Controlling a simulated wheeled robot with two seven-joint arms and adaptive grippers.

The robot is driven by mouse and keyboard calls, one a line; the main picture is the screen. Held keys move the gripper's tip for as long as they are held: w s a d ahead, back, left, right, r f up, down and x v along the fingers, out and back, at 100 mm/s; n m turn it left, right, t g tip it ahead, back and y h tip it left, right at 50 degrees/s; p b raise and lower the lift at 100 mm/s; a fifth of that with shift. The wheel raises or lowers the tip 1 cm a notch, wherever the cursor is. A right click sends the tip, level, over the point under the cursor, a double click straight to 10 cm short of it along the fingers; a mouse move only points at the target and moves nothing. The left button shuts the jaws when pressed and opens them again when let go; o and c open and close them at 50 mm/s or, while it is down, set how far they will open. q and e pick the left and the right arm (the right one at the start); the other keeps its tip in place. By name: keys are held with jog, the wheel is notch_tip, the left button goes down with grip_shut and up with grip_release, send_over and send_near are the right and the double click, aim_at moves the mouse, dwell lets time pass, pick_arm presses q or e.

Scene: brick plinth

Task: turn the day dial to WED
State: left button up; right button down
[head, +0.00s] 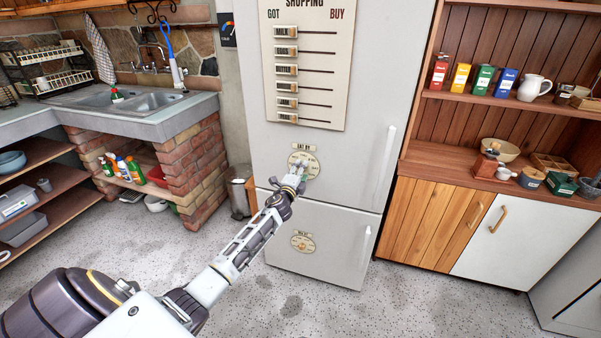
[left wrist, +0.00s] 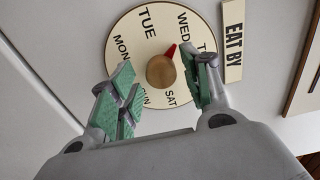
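The day dial (head: 312,161) is a cream disc on the fridge front, under an EAT BY label (head: 304,147). In the left wrist view the dial (left wrist: 120,45) shows day names around a round tan knob (left wrist: 161,72) with a red pointer (left wrist: 171,49). The pointer aims toward WED (left wrist: 184,20). My left gripper (head: 299,178) is in front of the dial. In the left wrist view its green-padded fingers (left wrist: 163,78) are spread on either side of the knob, with a gap to it on both sides. Part of the dial is hidden behind the fingers. My right gripper is out of view.
The fridge (head: 370,80) carries a SHOPPING board (head: 340,75) with sliders above the dial. A second disc (head: 303,242) is on the lower door. Vertical handles (head: 387,155) stand at the door's right edge. A brick sink counter is left, a wooden cabinet right.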

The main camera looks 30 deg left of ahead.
pick_arm(q)
jog(key=v, duration=1.2)
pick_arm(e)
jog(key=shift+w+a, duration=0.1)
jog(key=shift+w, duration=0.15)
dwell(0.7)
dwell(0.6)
